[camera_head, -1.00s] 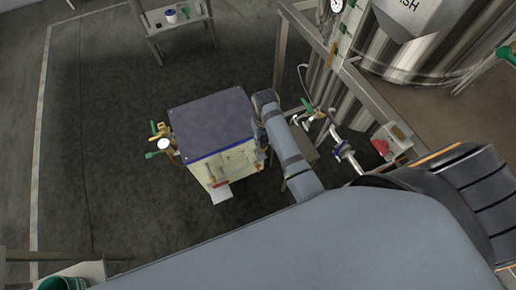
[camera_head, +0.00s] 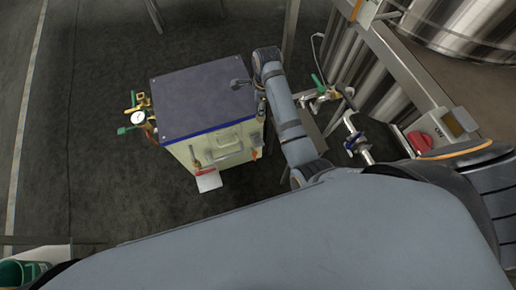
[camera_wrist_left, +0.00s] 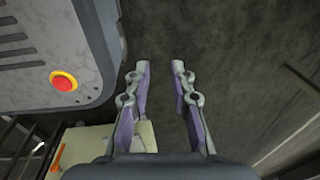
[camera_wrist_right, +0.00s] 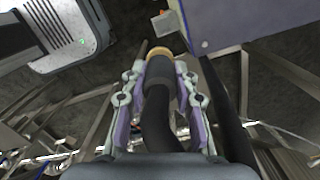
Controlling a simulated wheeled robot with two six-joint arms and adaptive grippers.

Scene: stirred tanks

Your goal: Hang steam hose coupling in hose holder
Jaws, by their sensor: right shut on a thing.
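My right gripper (camera_wrist_right: 158,88) is shut on the steam hose coupling (camera_wrist_right: 158,72), a dark cylinder with a brass-coloured ring at its far end. The black hose (camera_wrist_right: 160,125) runs back from it between the fingers. In the head view my right gripper (camera_head: 262,104) is small and partly hidden, close to the right side of the blue-topped cabinet (camera_head: 200,95). My left gripper (camera_wrist_left: 161,78) is open and empty over dark floor; the head view does not show it.
A gauge and green-handled valves (camera_head: 136,119) stick out at the cabinet's left. Pipes with valves (camera_head: 350,135), a red-knobbed switch box (camera_head: 435,135) and a steel tank (camera_head: 465,28) stand at the right. A green container (camera_head: 20,272) is at lower left.

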